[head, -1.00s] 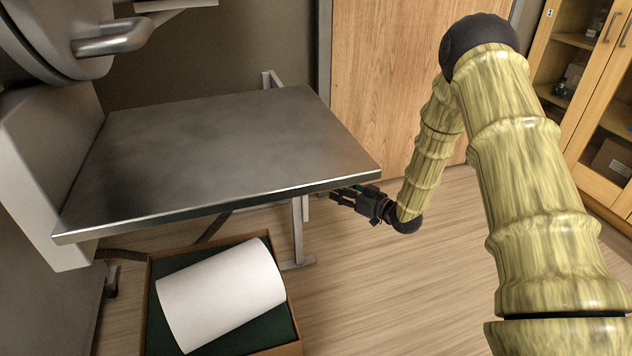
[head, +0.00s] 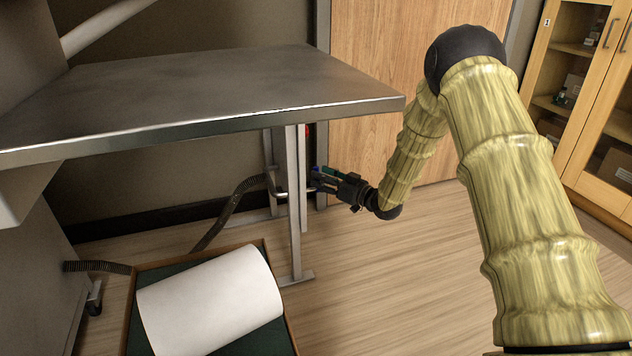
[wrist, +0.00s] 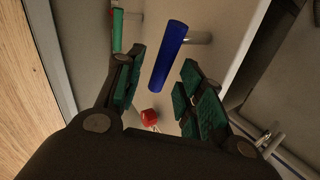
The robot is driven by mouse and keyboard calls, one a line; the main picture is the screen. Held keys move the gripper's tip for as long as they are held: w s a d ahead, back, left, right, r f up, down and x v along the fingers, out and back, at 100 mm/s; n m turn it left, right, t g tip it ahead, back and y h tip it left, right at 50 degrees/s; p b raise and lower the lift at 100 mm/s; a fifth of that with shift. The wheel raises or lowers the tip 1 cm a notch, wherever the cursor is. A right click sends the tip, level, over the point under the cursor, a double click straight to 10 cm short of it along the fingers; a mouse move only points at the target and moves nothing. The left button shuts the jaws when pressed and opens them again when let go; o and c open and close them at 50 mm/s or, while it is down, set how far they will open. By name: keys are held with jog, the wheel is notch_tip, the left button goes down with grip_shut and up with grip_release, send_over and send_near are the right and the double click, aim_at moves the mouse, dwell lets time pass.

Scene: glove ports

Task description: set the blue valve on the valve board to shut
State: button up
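The blue valve handle (wrist: 168,58) is a blue bar on a metal stem in the wrist view. It lies between the two fingers of my gripper (wrist: 163,70), with visible gaps on both sides. The fingers are open, with green pads. The pale valve board (wrist: 150,30) is behind the handle. In the head view my gripper (head: 322,182) is beyond the table's right end, and a small blue patch (head: 317,170) shows at its fingertips. The valve's set position cannot be read.
A box with a white roll (head: 210,302) is on the floor. Floor at right is open.

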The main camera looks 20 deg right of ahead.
jog(key=shift+b+x, duration=0.45)
jog(key=shift+x, duration=1)
grip_shut()
